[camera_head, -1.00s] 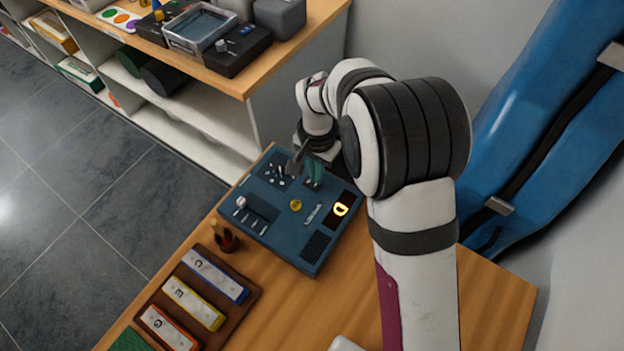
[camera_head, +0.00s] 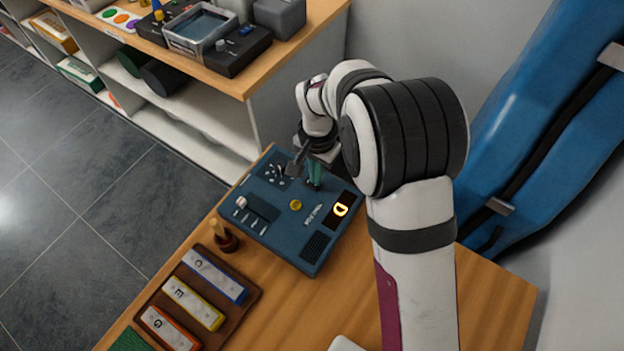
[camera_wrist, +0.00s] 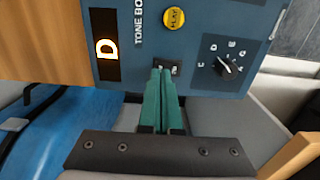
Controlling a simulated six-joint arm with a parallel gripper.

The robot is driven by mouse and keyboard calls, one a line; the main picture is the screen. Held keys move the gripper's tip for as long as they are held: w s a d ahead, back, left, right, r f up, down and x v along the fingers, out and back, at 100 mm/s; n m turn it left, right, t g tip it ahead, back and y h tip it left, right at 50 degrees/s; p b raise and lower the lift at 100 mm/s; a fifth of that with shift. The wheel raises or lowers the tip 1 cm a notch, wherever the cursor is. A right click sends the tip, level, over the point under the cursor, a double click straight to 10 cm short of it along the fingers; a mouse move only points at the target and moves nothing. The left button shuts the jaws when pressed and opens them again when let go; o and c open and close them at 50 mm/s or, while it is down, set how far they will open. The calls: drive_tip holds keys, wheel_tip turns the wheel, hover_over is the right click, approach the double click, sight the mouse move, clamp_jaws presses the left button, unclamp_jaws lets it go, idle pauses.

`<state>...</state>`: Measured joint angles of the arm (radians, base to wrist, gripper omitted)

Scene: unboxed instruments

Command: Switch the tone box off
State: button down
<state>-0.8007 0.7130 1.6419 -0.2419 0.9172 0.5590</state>
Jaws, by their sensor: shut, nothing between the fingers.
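The tone box (camera_head: 283,235) is a blue panel box on the wooden table. Its display (camera_head: 341,209) is lit with a "D", also seen in the wrist view (camera_wrist: 106,48). It has a yellow PLAY button (camera_wrist: 174,18), a black rotary knob (camera_wrist: 228,67) with letters around it, and a white-tipped lever (camera_head: 241,202). My gripper (camera_wrist: 164,72) has teal fingers, shut and empty. Its tips are at a small dark switch (camera_wrist: 175,68) near the box's edge and partly hide it. I cannot tell whether they touch it. The teal fingers also show in the head view (camera_head: 315,176).
A brown tray (camera_head: 243,308) with colour-edged lettered bars and a small brown cup (camera_head: 227,241) stand left of the box. A shelf (camera_head: 253,88) with instruments is behind. A blue case (camera_head: 540,120) stands at the right. The table right of the tray is clear.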

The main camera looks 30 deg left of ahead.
drive_tip(key=shift+f, duration=0.7)
idle(0.3)
drive_tip(key=shift+r, duration=3.5)
drive_tip(key=d+r+m, duration=0.2)
drive_tip(key=d+r, duration=0.5)
drive_tip(key=d, duration=0.5)
drive_tip(key=s+d+r+m+y, duration=0.1)
drive_tip(key=s+d, duration=0.7)
drive_tip(key=s, duration=0.1)
drive_tip(key=s+d+r+m, duration=0.1)
drive_tip(key=s+d+m, duration=0.1)
drive_tip(key=s+d, duration=0.6)
drive_tip(key=shift+s+r+m+y, duration=0.3)
drive_tip(key=shift+s+y, duration=0.05)
drive_tip(key=shift+y, duration=0.05)
